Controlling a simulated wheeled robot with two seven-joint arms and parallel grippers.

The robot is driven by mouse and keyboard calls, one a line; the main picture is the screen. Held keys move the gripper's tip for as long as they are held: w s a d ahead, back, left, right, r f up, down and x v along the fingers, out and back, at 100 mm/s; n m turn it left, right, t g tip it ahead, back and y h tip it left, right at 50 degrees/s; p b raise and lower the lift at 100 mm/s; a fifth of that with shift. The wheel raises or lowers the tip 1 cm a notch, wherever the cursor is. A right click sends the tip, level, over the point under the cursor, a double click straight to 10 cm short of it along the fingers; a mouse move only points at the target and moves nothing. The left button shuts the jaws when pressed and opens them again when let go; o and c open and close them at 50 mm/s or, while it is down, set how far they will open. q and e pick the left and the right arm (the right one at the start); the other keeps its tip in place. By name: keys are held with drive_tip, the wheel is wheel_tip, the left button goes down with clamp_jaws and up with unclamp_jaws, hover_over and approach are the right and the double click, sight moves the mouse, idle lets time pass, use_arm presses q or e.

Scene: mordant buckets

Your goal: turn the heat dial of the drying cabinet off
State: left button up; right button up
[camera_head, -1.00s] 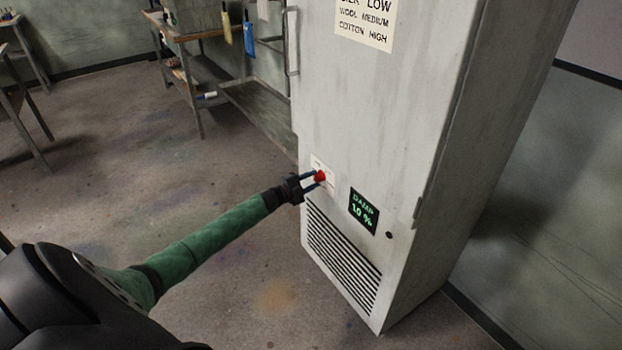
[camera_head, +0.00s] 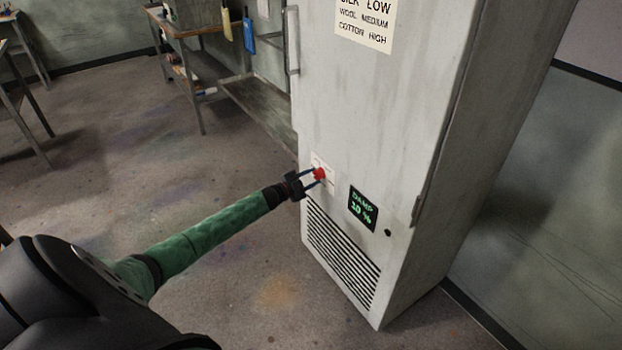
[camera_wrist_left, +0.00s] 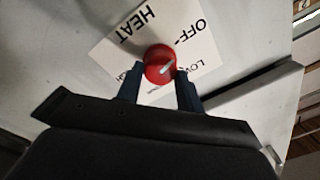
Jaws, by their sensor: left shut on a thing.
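The drying cabinet (camera_head: 385,130) is tall and pale grey and stands right of centre in the head view. Its heat dial (camera_head: 320,173) is a small red knob on a white label low on the front. In the left wrist view the dial (camera_wrist_left: 159,62) carries a white pointer mark slanting up and right, towards the OFF and LOW side of the label (camera_wrist_left: 200,38). I cannot tell exactly which word it meets. My left gripper (camera_head: 313,178) is shut on the dial, with one finger on each side; its fingers (camera_wrist_left: 160,82) also show in the left wrist view. My right gripper is out of view.
A dark display (camera_head: 363,209) with green text sits right of the dial, above a vent grille (camera_head: 343,258). A door handle (camera_head: 292,40) runs up the cabinet's left edge. A work table (camera_head: 185,35) stands at the back. The floor left of the cabinet is clear.

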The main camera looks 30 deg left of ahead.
use_arm(q)
drive_tip(key=shift+a, duration=0.1)
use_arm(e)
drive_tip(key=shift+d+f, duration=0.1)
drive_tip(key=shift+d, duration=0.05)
use_arm(q)
drive_tip(key=o, duration=1)
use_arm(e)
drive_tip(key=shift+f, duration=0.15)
use_arm(q)
drive_tip(key=shift+s+a+f, duration=0.15)
drive_tip(key=shift+s, duration=0.35)
drive_tip(key=b+v, duration=0.1)
drive_tip(key=v, duration=0.5)
drive_tip(key=shift+s, duration=0.35)
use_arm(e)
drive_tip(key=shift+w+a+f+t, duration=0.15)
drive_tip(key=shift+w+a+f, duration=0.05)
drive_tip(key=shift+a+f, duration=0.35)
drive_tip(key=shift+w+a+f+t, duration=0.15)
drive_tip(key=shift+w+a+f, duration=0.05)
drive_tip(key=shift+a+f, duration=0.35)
use_arm(q)
drive_tip(key=shift+a, duration=0.15)
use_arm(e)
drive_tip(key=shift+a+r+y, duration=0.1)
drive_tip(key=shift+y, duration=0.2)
